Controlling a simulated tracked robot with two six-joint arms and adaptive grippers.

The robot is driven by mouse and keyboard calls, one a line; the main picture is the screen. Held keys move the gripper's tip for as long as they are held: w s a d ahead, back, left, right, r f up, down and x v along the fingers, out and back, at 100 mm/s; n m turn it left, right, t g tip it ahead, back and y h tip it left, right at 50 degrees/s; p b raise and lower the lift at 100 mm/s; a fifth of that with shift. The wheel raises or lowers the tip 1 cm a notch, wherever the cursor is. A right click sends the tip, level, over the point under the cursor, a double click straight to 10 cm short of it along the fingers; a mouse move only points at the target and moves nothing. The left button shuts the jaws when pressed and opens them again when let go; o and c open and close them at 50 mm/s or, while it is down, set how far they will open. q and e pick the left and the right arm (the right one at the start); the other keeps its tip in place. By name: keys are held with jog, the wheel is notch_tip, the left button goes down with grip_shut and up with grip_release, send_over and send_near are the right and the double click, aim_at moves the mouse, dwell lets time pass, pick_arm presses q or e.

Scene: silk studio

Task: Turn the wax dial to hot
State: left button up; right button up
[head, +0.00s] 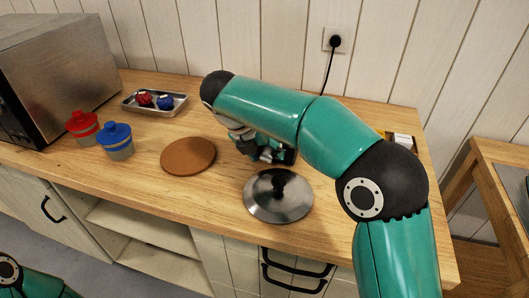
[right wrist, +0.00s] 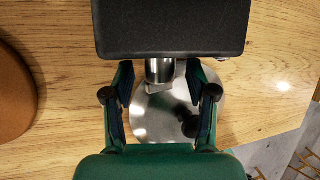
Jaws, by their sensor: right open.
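In the right wrist view, a dark box-like unit (right wrist: 170,28) fills the top, with a short silver cylinder (right wrist: 160,70), apparently the dial, on its near side. My right gripper (right wrist: 158,92) is open, one finger on each side of the cylinder; I cannot tell whether they touch it. The dial's marks and setting are not readable. In the head view, my right gripper (head: 270,154) is low over the counter, behind the metal lid, and my arm hides most of the unit. My left gripper is out of view.
A metal lid (head: 264,206) with a black knob lies on the wooden counter beside a round brown board (head: 188,157). Red (head: 82,126) and blue (head: 116,141) jars, a small tray (head: 177,106) and a dark box-shaped appliance (head: 50,75) stand at left.

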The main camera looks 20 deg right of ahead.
jog(key=c, duration=1)
jog(key=shift+a, duration=0.1)
grip_shut()
